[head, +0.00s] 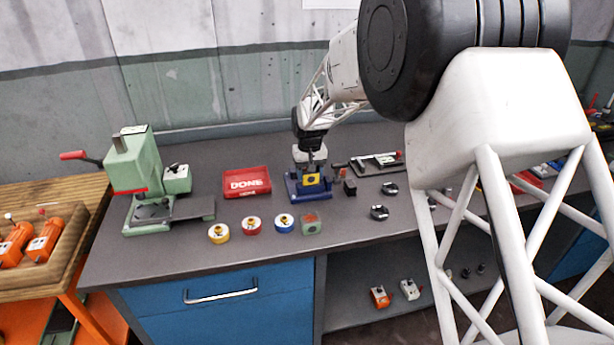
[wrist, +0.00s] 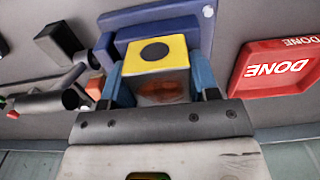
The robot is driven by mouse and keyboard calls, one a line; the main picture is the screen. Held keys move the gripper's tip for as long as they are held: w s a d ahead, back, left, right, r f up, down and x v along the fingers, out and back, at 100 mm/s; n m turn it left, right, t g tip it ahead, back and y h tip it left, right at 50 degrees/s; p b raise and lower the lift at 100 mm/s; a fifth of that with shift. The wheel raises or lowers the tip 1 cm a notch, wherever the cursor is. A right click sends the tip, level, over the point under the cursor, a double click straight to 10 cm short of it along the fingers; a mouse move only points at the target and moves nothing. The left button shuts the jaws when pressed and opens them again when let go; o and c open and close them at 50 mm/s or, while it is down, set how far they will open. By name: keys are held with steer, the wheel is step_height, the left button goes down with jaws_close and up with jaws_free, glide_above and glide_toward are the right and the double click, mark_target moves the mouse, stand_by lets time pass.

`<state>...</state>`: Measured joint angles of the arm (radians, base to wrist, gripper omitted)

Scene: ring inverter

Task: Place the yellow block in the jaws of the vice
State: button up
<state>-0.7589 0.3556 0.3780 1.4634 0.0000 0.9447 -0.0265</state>
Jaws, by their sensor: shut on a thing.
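The yellow block (head: 312,179) is at the blue vice (head: 294,188) in the middle of the table in the head view. In the wrist view the yellow block (wrist: 156,54) shows a yellow face with a dark round spot and a greyish side with an orange-brown mark. My gripper (head: 311,165) is shut on the block, with a finger on each side of it (wrist: 160,90). The blue vice (wrist: 160,28) lies just beyond the block in the wrist view. I cannot tell whether the block rests between the vice jaws, as the gripper hides part of that area.
A red DONE tray (head: 247,182) lies left of the vice. A green press (head: 140,175) stands further left. A black block (head: 350,188) is close right.

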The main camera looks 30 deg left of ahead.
steer(key=shift+w+a+f, duration=0.15)
steer(key=shift+w+a, duration=1.25)
steer(key=shift+w, duration=0.05)
steer(key=shift+f, duration=1.75)
steer(key=shift+f, duration=0.1)
steer(key=o, duration=1)
steer(key=shift+f, duration=0.1)
step_height(320, 180, up, 12)
steer(key=shift+r, duration=0.15)
steer(key=shift+d, duration=0.1)
